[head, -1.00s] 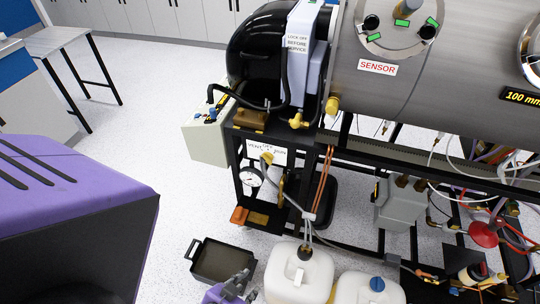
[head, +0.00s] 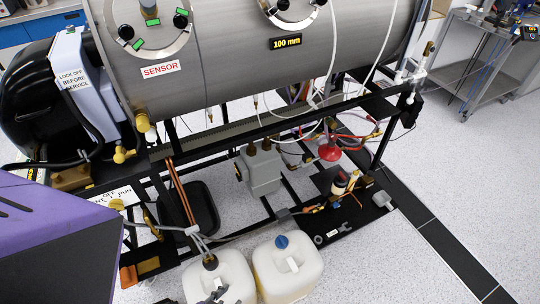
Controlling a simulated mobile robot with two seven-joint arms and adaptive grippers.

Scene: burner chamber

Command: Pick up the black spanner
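A small spanner-shaped piece (head: 348,228) lies on the black floor tray (head: 362,218) under the right end of the rig, in the head view. It looks grey rather than black, and it is small in the picture. I cannot make out a clearly black spanner. A dark grey gripper tip (head: 214,298), which seems to be my left one, just shows at the bottom edge in front of a white can. It is far from the tray, and its opening cannot be read. My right gripper is out of view.
Two white cans, one left (head: 222,272) and one right (head: 290,262), stand before the frame. Floor to the right (head: 480,190) is clear.

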